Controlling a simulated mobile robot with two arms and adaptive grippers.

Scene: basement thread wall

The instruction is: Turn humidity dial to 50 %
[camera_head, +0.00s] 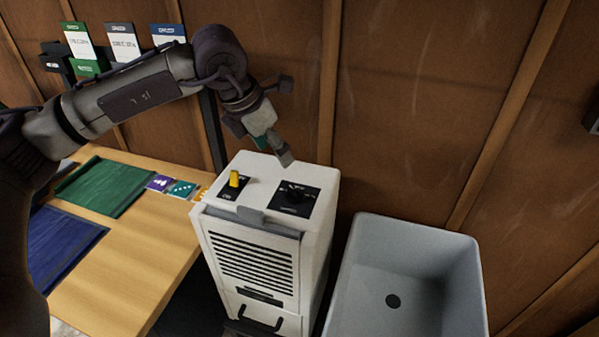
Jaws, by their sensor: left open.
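The white dehumidifier-like unit (225,217) stands upright between the table and the sink. On the right of its top is a black panel with a dark round dial (297,191); its marks and setting are too small to read. A yellow switch (235,180) stands up from a second black panel on the left of the top. My left gripper (286,120) is open and empty above the back right of the unit. Its lower finger is just behind the dial in the picture and seems apart from it. My right gripper is not in view.
A wooden table (130,245) with a green mat (103,187), a blue mat (60,245) and small cards lies at left. A grey sink (455,285) stands right of the unit. A wood-panelled wall (420,100) is close behind.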

